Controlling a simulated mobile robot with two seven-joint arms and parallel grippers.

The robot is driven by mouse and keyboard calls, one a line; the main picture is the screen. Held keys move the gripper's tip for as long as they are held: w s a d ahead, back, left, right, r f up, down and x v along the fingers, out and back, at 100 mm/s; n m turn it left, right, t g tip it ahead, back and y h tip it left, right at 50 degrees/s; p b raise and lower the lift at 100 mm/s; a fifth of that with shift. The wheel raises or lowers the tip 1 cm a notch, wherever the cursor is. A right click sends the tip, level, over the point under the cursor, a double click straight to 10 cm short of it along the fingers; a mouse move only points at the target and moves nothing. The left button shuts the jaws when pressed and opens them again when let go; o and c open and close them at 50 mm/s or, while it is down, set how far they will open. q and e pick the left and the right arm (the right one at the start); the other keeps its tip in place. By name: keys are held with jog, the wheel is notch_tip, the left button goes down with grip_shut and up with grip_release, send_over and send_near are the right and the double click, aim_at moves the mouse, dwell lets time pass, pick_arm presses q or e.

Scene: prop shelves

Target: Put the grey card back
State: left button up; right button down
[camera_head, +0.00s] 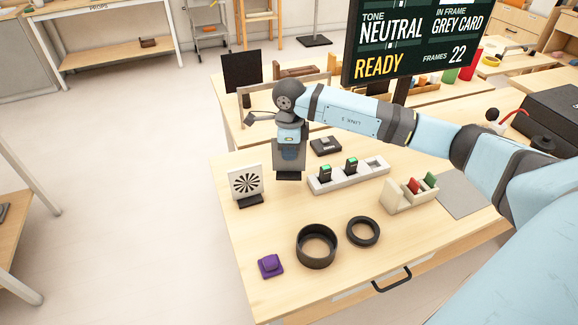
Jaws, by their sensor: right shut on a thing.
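The grey card (288,167) stands upright with a black foot under it, near the back left of the table. My right gripper (291,152) reaches down in front of it and is shut on it, covering its upper middle. The foot looks to be at or close to the table top; I cannot tell whether it touches. A flat grey mat (462,194) lies bare at the right of the table. A display screen (420,45) reads neutral, grey card in frame, ready. My left gripper is not in view.
A white star-pattern card (246,183) stands left of the grey card. A white tray (335,182) with green-topped items, a cream holder (398,202), two black rings (317,246) (363,231) and a purple block (270,265) occupy the table.

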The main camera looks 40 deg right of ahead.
aim_at(289, 170)
jog(key=shift+f, duration=2.75)
jog(key=shift+f, duration=0.15)
jog(key=c, duration=1.2)
grip_release()
jog(key=shift+c, duration=0.2)
notch_tip(289, 170, up, 12)
jog(key=shift+r, duration=0.15)
